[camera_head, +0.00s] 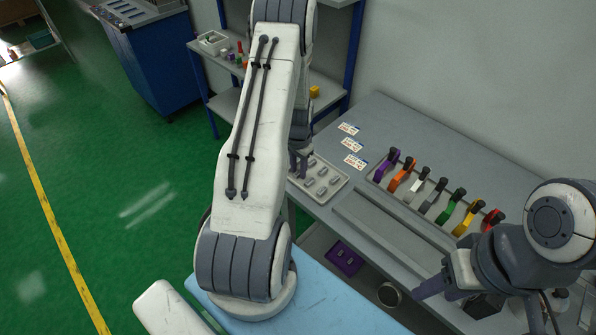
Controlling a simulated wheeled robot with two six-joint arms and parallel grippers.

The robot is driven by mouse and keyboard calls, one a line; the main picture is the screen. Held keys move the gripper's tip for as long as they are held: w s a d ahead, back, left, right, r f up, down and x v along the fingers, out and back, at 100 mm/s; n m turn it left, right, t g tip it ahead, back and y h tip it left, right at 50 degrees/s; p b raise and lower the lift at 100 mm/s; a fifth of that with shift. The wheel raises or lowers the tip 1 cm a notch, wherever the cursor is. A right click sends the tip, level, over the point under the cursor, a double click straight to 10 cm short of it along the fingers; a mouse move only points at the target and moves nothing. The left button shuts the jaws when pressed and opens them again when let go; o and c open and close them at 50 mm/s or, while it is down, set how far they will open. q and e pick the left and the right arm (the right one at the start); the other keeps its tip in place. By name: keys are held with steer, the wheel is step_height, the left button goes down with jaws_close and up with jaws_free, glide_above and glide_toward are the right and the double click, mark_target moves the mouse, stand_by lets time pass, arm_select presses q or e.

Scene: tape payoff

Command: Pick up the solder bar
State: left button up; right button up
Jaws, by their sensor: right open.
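Several small grey bars (321,181) lie in a shallow light tray (340,187) at the left end of the grey workbench; I cannot tell for sure that one is the solder bar. My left gripper (299,165) points down at the tray's left edge, partly hidden behind my own forearm. I cannot see whether its jaws are apart or whether it holds anything. My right gripper (428,289) is open at the bench's front edge at lower right, far from the tray. It appears empty.
Several coloured tape holders (428,195) stand in a rack on the bench. Labelled cards (352,145) lie behind the tray. A purple bin (345,258) and a round container (389,294) sit below the front edge. A shelf unit (225,85) stands behind at left.

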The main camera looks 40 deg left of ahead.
arm_select(q)
jaws_close()
